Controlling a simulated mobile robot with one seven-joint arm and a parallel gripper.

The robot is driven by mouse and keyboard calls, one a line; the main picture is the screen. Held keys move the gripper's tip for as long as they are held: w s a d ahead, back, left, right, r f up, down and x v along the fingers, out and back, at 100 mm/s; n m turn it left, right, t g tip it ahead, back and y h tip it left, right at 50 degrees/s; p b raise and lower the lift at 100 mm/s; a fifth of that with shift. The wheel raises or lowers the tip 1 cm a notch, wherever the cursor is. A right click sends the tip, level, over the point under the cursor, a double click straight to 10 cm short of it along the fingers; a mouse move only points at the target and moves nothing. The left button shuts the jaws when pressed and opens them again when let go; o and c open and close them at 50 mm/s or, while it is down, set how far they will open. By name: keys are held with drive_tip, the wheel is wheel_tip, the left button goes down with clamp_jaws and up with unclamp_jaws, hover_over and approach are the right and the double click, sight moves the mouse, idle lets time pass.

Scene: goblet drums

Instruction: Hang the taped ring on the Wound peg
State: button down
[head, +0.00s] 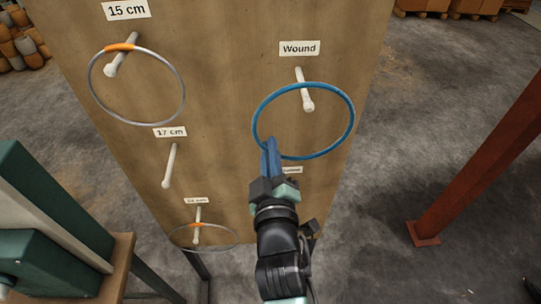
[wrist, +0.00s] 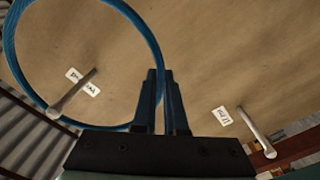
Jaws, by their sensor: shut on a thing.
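A blue ring (head: 257,103) is held at its lower edge by my gripper (head: 270,147), in front of the board. In the wrist view the ring (wrist: 156,50) rises from the shut fingers (wrist: 160,75) toward the upper left. The Wound peg (head: 305,93), pale with a knobbed end, sits under the label "Wound" (head: 299,48). In the head view the peg's end appears inside the ring's outline. In the wrist view the peg (wrist: 72,93) also overlaps the ring's outline, its end near the ring's far edge. I cannot tell whether the ring is around the peg or in front of it.
On the board (head: 225,60), a grey ring with orange tape (head: 184,98) hangs on the 15 cm peg (head: 121,63). The 17 cm peg (head: 169,165) is bare. Another ring (head: 236,236) hangs lower. A label below the blue ring is partly hidden. A rust-red post (head: 480,165) stands right.

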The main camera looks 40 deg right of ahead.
drive_tip(key=w+d, duration=0.1)
drive_tip(key=w+f+b, duration=0.1)
drive_tip(key=shift+w+d+f, duration=0.1)
drive_tip(key=shift+w+d, duration=0.25)
drive_tip(key=shift+w, duration=0.05)
idle(0.6)
drive_tip(key=c, duration=0.9)
unclamp_jaws()
drive_tip(key=shift+s+f, duration=0.1)
